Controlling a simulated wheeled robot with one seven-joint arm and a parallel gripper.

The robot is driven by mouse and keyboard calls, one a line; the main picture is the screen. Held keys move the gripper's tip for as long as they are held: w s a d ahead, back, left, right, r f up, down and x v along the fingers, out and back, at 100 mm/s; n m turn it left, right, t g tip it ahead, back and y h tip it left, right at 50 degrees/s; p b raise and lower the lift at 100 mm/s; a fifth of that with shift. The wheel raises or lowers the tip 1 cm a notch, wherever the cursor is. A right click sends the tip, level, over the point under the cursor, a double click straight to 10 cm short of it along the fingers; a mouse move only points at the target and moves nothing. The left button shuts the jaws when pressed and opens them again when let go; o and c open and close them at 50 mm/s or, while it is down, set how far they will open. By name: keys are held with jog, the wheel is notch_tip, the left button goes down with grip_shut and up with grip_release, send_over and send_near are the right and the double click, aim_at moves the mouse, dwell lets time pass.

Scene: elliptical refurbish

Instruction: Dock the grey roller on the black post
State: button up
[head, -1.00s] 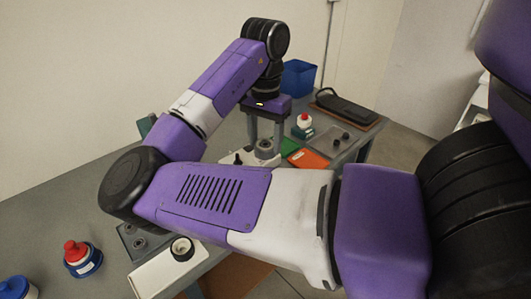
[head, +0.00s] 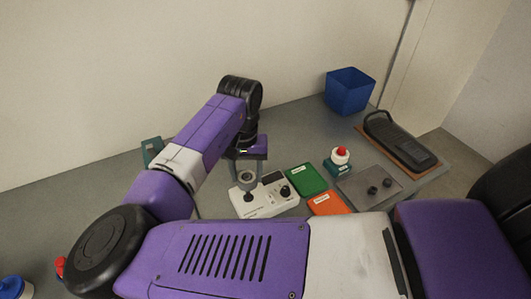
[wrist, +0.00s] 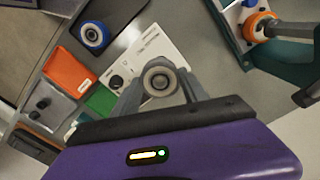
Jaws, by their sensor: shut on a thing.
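The grey roller (head: 247,177) is a short ring with a hole through it. My gripper (head: 247,170) is shut on it, with the fingers pointing down. In the wrist view the roller (wrist: 159,79) sits between the two grey fingertips (wrist: 158,88). The black post (head: 249,198) stands on the left part of a white panel box (head: 266,205), just below the roller in the head view. I cannot tell how large the gap between them is. In the wrist view the post is hidden beneath the roller, over the white box (wrist: 153,47).
A black knob (head: 285,191) is on the box's right. Green (head: 306,179) and orange (head: 329,203) cases, a grey plate with knobs (head: 368,187) and a red-topped button (head: 340,157) lie right. A blue bin (head: 349,91) stands behind. An orange-ringed wheel (wrist: 258,27) is on a teal bracket.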

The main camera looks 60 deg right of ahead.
aim_at(248, 189)
jog(key=shift+w+f, duration=0.15)
jog(key=shift+f, duration=0.15)
notch_tip(248, 189, down, 6)
jog(key=b, duration=0.5)
jog(key=shift+r, duration=0.25)
jog(key=shift+p, duration=0.5)
dwell(0.8)
jog(key=shift+f+b, duration=0.35)
jog(key=shift+f, duration=0.2)
dwell(0.5)
jog(key=o, duration=1.2)
